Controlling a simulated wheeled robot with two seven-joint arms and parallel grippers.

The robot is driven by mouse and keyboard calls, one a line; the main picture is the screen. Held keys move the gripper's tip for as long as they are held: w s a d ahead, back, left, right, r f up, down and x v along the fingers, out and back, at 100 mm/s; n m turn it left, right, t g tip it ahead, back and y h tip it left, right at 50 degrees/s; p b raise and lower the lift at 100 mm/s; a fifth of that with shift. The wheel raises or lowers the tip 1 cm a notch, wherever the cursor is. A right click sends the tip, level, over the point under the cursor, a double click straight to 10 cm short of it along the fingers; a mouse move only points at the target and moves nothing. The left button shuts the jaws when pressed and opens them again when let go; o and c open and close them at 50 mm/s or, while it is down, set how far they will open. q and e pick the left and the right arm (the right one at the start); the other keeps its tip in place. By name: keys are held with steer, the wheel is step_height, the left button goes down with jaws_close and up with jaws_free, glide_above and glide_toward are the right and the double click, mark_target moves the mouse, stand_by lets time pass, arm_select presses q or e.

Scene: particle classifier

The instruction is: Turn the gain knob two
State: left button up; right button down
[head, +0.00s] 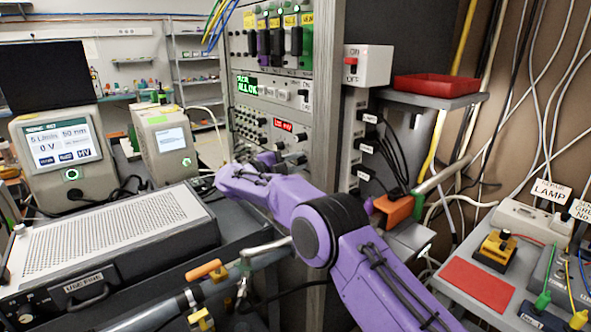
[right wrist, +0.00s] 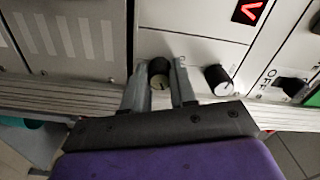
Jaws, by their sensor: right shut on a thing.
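The right gripper (right wrist: 160,80) is shut on a black round knob (right wrist: 159,70) on the pale rack panel, with one grey finger on each side. The knob's label is mostly hidden by the fingers, so I cannot read its name. A second black knob (right wrist: 218,79) sits to the right on the same panel, free of the fingers. In the head view the purple right arm reaches to the instrument rack (head: 270,90); its fingertips and the held knob are hidden there. My left gripper is not in view.
A red display (right wrist: 250,11) and an OFF-labelled switch (right wrist: 291,85) are near the knobs. A ventilated metal box (head: 110,240) lies left of the arm. A red tray (head: 437,85) sits on a shelf at right. Cables hang at the right wall.

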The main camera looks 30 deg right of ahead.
steer(key=shift+f+m, duration=0.1)
steer(key=shift+m, duration=0.3)
steer(key=c, duration=1.2)
jaws_free()
steer(key=a, duration=0.3)
steer(key=a+b, duration=0.1)
steer(key=a, duration=0.3)
steer(key=a+b, duration=0.1)
steer(key=a, duration=0.2)
steer(key=shift+s+a, duration=0.35)
steer(key=shift+s, duration=0.05)
